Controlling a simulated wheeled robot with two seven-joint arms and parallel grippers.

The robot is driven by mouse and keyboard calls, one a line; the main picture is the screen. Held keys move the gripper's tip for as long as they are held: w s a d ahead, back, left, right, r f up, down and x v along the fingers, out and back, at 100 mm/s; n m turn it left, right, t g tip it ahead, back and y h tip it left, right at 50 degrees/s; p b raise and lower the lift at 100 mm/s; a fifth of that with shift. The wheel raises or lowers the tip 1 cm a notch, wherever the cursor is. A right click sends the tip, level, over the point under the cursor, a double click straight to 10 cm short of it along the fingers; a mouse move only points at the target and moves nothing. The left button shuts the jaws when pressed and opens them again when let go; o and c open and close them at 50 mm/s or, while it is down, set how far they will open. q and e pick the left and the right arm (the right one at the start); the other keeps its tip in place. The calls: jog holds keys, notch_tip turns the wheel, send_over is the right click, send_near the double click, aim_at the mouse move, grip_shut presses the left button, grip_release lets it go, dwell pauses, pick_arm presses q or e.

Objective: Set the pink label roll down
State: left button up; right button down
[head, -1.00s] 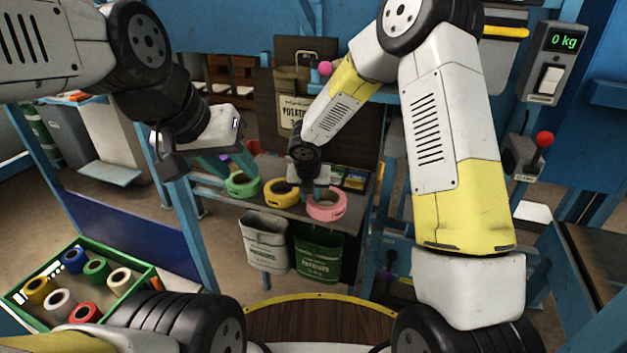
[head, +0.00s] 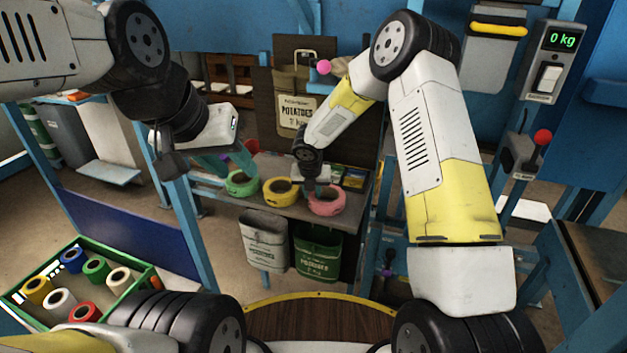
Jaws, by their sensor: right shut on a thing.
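The pink label roll (head: 327,203) is at the right end of the grey shelf (head: 225,196), in the head view. It looks level, at the shelf's front edge; I cannot tell whether it rests on the surface. My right gripper (head: 318,188) comes down from above and is shut on the roll's rear left side; its fingertips are partly hidden. A yellow roll (head: 280,199) and a green roll (head: 242,190) sit to its left. My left gripper (head: 212,163) is behind and left of the green roll, apart from the pink roll; its finger gap is unclear.
Two sacks, white (head: 264,245) and green (head: 318,256), hang below the shelf front. Small packets (head: 354,178) lie behind the pink roll. A green crate (head: 147,283) with several rolls stands lower left. A blue post (head: 384,185) stands right of the shelf.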

jog(key=c, duration=1.2)
grip_release()
jog(key=v, duration=1.2)
jog(key=shift+r, duration=0.1)
